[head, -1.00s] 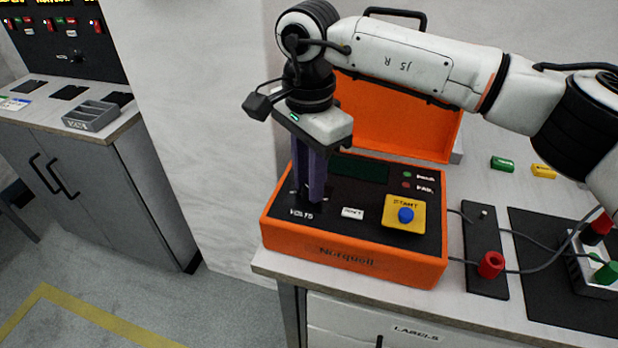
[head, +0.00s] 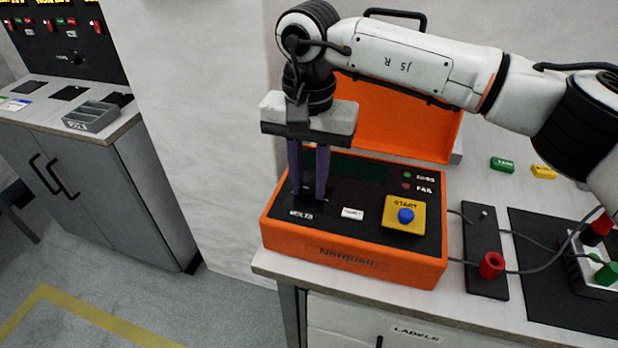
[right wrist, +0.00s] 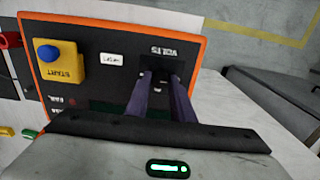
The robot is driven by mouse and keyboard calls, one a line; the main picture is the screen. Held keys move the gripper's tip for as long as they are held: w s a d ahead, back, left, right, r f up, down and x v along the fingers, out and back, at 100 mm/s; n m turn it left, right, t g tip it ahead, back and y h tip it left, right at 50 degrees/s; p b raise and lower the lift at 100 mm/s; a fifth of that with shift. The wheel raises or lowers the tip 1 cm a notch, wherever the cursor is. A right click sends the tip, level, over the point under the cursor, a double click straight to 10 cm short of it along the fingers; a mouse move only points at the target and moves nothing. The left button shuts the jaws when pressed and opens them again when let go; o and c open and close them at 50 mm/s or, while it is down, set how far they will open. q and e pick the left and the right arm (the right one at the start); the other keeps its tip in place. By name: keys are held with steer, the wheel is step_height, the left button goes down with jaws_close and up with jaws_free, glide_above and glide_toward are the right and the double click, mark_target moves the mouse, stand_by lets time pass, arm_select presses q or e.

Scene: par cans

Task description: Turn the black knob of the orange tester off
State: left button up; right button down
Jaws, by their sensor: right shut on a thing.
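The orange tester (head: 405,268) stands on the bench, its lid open behind it. My right gripper (head: 308,196) points straight down at the panel's left part, by the VOLTS label. It is shut on the black knob (right wrist: 161,82), which is mostly hidden between the purple fingers. Where the knob points cannot be seen. The right wrist view shows the fingertips (right wrist: 163,76) beside VOLTS. My left gripper is not in view.
Right of the tester are a black strip with a red socket (head: 491,265), cables, and a dark mat with red and green terminals. Green (head: 502,164) and yellow (head: 543,171) blocks lie behind.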

mark_target(309, 188)
steer(key=shift+r, duration=0.15)
steer(key=c, duration=1.5)
jaws_free()
steer(key=shift+c, duration=0.2)
step_height(309, 188, up, 10)
steer(key=shift+r, duration=0.15)
